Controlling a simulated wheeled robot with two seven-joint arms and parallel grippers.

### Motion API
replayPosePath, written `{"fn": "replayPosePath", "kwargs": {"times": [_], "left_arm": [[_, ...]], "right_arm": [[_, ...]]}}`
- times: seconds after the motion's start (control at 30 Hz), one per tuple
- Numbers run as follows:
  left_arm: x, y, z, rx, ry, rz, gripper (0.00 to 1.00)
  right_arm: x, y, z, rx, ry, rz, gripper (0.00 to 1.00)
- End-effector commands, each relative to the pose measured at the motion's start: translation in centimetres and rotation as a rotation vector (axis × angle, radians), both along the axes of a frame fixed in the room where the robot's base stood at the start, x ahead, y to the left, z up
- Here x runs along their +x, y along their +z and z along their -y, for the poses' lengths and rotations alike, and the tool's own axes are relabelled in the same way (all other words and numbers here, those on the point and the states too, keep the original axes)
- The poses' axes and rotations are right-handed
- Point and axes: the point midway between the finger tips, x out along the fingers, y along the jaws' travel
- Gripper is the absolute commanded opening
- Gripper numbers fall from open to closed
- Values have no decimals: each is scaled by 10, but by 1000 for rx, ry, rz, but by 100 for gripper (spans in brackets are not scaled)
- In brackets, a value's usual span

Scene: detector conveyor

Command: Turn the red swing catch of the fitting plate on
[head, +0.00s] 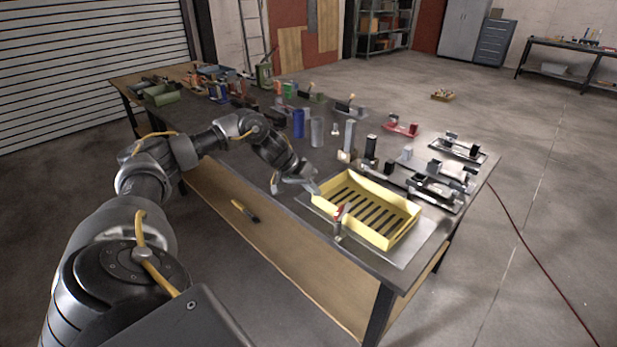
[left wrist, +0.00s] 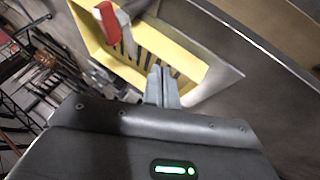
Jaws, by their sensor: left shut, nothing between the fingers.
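The red swing catch (head: 341,212) stands at the near edge of the yellow slotted tray (head: 376,239), on a grey post, over the pale fitting plate (head: 405,257). In the left wrist view the red catch (left wrist: 108,22) shows at the upper left, against the yellow tray (left wrist: 200,75). My left gripper (head: 314,189) is at the tray's left corner, apart from the catch. Its fingers (left wrist: 161,72) are together and empty. The catch lies to the right of the fingertips in the head view. My right gripper is not in view.
The dark workbench (head: 270,178) carries a blue cylinder (head: 298,123), a grey cylinder (head: 317,132), upright blocks and several metal fixtures behind the tray. A dark tool with a yellow handle (head: 245,211) lies on the lower shelf. The bench's near edge runs just in front of the plate.

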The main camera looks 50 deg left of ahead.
Motion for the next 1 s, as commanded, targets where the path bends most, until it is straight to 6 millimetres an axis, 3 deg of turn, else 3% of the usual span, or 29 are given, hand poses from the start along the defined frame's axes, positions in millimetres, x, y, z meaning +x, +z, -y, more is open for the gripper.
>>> {"fn": "replayPosePath", "kwargs": {"times": [0.23, 0.5, 1.0], "left_arm": [[24, -39, 17, -1, 2, -2, 0], [32, -37, 49, 1, 0, 1, 0], [32, -38, 53, 1, 1, 1, 0]], "right_arm": [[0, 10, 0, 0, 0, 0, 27], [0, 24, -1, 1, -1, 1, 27], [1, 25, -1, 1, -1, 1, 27]]}}
